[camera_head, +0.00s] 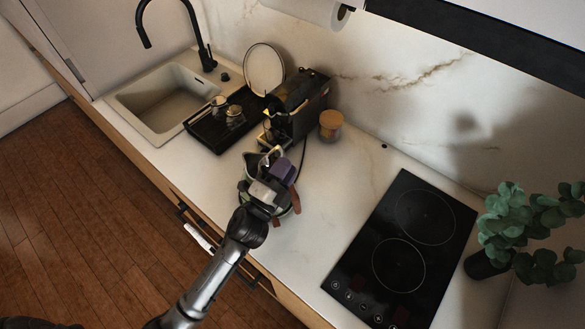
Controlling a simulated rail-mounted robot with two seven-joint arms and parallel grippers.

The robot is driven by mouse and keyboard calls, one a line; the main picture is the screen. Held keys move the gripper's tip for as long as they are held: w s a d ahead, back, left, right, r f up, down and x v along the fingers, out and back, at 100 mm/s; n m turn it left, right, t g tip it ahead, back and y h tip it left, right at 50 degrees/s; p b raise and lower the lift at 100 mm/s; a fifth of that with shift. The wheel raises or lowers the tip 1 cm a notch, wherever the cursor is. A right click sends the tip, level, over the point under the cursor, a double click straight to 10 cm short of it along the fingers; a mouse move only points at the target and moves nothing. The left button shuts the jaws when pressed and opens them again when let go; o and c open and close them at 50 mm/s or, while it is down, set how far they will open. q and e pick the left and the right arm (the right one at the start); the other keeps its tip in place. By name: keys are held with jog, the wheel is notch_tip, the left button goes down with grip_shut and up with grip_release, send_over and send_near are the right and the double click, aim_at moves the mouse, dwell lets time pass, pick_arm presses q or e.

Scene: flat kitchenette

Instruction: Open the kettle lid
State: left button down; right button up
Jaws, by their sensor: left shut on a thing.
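The kettle (251,163) stands on the counter in front of the coffee machine, in the middle of the head view. Its silver side shows at the left, and my left gripper covers much of the rest. My left gripper (273,168) reaches over the kettle from the front edge of the counter and is shut on part of it. I cannot tell whether it holds the lid or the handle, or whether the lid is raised. My right gripper is not in view.
Behind the kettle are a black coffee machine (297,107) and a jar with a wooden lid (331,125). A dark tray (203,131) with glasses lies left, beside the sink (150,103). A black cooktop (385,262) and a plant (530,225) are right. Counter between kettle and cooktop is clear.

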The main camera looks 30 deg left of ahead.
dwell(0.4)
pick_arm(q)
jog(key=c, duration=0.9)
grip_release()
jog(key=shift+b+v, duration=1.6)
jog(key=shift+v, duration=5.3)
